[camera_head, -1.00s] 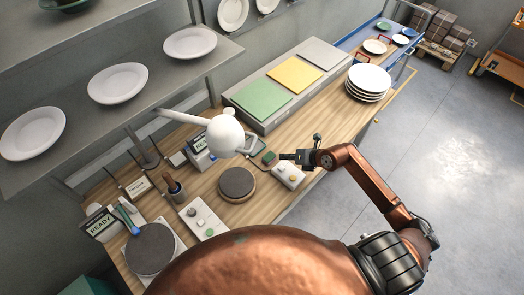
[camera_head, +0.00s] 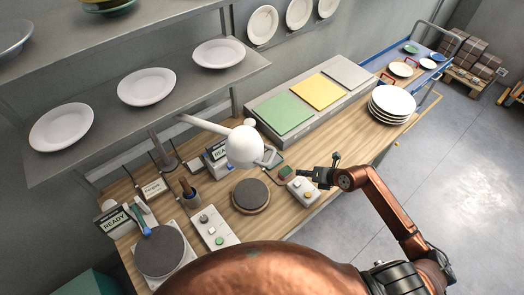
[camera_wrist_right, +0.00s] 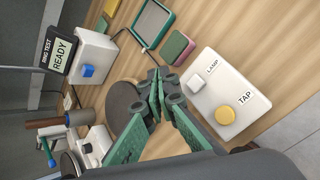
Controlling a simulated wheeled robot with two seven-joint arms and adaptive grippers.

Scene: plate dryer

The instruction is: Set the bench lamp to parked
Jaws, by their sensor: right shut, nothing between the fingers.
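The white bench lamp (camera_head: 244,148) hangs on its white arm over the wooden bench. Whether it is lit is hard to tell. A white control box (camera_head: 303,192) lies to the lamp's right; in the right wrist view it (camera_wrist_right: 213,68) carries a grey-white button labelled LAMP (camera_wrist_right: 195,83) and a yellow button labelled TAP (camera_wrist_right: 226,115). My right gripper (camera_head: 305,174) is shut and empty, close to this box. In the wrist view its green fingertips (camera_wrist_right: 157,84) appear just left of the LAMP button, with no contact visible. My left gripper is out of view.
A dark round pad (camera_head: 251,195) and another control box (camera_head: 211,228) stand on the bench. A ring-test unit (camera_wrist_right: 92,58) with a blue button, a green-framed tray (camera_wrist_right: 153,22) and a pink-green block (camera_wrist_right: 178,47) are nearby. Stacked plates (camera_head: 390,103) stand farther back.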

